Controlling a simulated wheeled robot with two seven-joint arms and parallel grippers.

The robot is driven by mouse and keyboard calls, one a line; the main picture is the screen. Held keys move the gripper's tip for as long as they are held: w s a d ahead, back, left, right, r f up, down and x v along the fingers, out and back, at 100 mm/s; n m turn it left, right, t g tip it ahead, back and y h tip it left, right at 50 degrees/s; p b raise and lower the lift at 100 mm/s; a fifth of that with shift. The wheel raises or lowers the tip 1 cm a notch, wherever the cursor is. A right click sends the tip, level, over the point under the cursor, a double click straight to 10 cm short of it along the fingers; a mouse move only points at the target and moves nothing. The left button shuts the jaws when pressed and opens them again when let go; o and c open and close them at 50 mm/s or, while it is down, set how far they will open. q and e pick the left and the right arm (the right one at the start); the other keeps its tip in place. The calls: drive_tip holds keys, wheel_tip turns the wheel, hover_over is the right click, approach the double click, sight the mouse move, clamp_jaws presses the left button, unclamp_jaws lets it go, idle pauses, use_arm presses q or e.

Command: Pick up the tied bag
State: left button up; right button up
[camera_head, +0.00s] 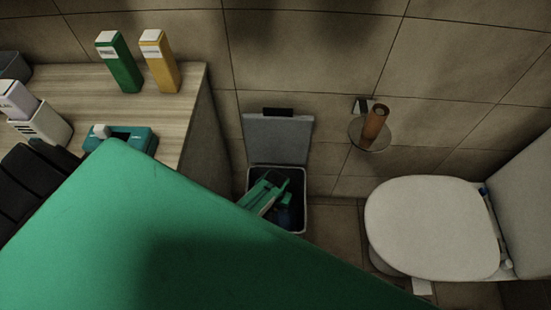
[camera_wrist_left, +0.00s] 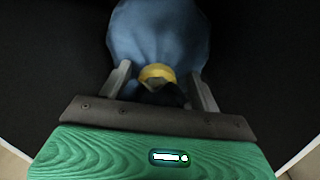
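The tied bag (camera_wrist_left: 158,32) is blue, with a yellow tie (camera_wrist_left: 157,72) round its neck and a dark gathered end below it. It lies inside the dark bin, and in the head view only a small bluish part (camera_head: 285,216) shows. My left gripper (camera_wrist_left: 161,85) reaches down into the bin. Its two fingers are apart, one on each side of the tied neck, with a gap visible on both sides. In the head view my left gripper (camera_head: 277,190) is partly hidden by the bin and the arm. My right gripper is not in view.
The bin (camera_head: 304,222) stands against the tiled wall with its grey lid (camera_head: 278,138) raised behind. A toilet (camera_head: 432,225) is to the right. A wall holder with a brown cup (camera_head: 375,122) is above. A wooden counter (camera_head: 190,105) with green and yellow cartons is at left.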

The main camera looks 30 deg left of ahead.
use_arm(q)
drive_tip(key=shift+s, duration=0.15)
clamp_jaws()
